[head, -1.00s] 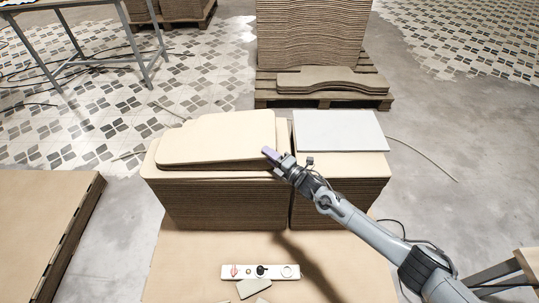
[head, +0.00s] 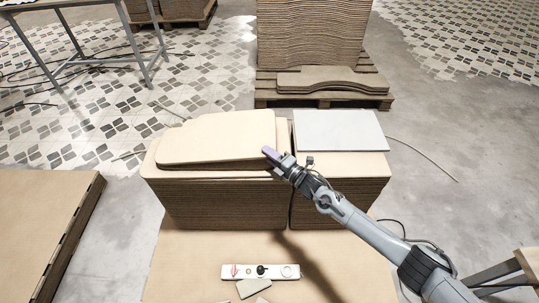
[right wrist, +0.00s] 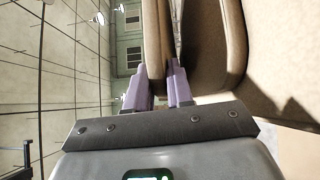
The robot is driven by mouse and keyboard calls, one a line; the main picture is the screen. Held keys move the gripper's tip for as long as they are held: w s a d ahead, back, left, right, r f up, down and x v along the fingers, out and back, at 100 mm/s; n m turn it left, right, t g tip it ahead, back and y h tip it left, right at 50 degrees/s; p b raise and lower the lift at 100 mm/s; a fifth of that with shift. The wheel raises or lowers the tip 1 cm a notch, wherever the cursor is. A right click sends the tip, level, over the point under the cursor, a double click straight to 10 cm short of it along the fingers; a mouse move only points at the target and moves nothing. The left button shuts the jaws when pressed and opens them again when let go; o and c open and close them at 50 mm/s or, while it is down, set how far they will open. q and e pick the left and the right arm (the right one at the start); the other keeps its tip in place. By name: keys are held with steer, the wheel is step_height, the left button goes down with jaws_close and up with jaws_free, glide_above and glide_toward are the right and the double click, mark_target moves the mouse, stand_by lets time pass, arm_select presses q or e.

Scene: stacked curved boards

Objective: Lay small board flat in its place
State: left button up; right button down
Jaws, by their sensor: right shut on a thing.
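The small board (head: 220,138) is a pale tan, round-cornered sheet on top of the left stack (head: 222,200) in the head view. Its right end looks slightly raised over the brown boards beneath it, but the exact tilt is hard to tell. My right gripper (head: 268,153) is at its near right corner, shut on its edge. In the right wrist view the purple fingers (right wrist: 160,85) stand on either side of the board's edge (right wrist: 155,45), with more boards close by on the right. My left gripper is not in view.
A right stack (head: 340,190) with a light grey sheet (head: 340,130) on top stands across a narrow gap. A white panel (head: 260,271) lies in front. A pallet with a tall board stack (head: 315,35) is behind.

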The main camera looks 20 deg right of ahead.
steer(key=shift+f+b, duration=0.2)
steer(key=shift+b, duration=0.1)
stand_by(0.4)
steer(key=c, duration=1.2)
jaws_free()
steer(key=shift+c, duration=0.2)
steer(key=shift+o, duration=0.5)
steer(key=shift+s+d+p, duration=0.3)
steer(key=shift+s+p, duration=0.25)
steer(key=shift+p, duration=0.15)
steer(key=shift+p+v, duration=1.1)
steer(key=shift+v, duration=0.25)
steer(key=shift+s+d+f+p, duration=0.1)
steer(key=shift+s+d+p, duration=0.25)
steer(key=shift+s, duration=0.35)
